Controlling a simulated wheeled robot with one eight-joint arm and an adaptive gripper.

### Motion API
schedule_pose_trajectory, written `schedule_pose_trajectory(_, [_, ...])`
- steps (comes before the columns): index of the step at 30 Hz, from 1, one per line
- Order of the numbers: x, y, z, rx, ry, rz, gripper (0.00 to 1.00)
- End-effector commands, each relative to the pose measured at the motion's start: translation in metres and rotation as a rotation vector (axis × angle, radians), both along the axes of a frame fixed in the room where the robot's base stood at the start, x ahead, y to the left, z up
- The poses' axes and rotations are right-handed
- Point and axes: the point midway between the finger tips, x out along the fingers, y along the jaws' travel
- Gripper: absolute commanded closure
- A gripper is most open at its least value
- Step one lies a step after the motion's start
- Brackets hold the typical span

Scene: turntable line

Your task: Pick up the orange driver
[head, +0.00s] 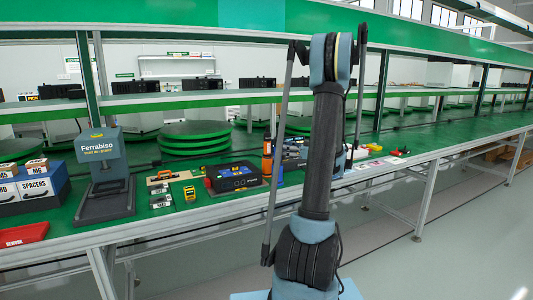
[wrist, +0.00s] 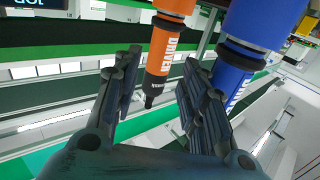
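The orange driver (wrist: 168,45) hangs or stands with its dark tip pointing down in the wrist view, white lettering on its side. Its lower part shows in the gap between the two fingers of my gripper (wrist: 158,64), which are apart. I see no finger touching it, and its upper end is cut off by the frame. In the head view the orange driver (head: 267,161) is upright near the dark box. My gripper is hidden there behind my arm.
A blue driver (wrist: 248,45) is close to the right of the orange one, partly behind my right finger. A black-and-blue box (head: 235,178), a yellow item (head: 190,194) and a grey Ferrabiso stand (head: 103,175) are on the green bench (head: 160,222). Green round plates (head: 195,138) are behind.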

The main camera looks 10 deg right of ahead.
Motion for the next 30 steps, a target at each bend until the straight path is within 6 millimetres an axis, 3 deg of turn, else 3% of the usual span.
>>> schedule_pose_trajectory(8, [0.009, 0.014, 0.0, 0.0, 0.0, 0.002, 0.61])
schedule_pose_trajectory(18, [0.032, 0.05, 0.0, 0.0, 0.0, 0.003, 0.61])
schedule_pose_trajectory(28, [0.036, 0.056, 0.0, 0.0, 0.0, 0.002, 0.61])
schedule_pose_trajectory(29, [0.036, 0.056, 0.0, 0.0, 0.0, 0.002, 0.63])
schedule_pose_trajectory(30, [0.036, 0.056, 0.0, 0.0, 0.0, 0.002, 0.72])
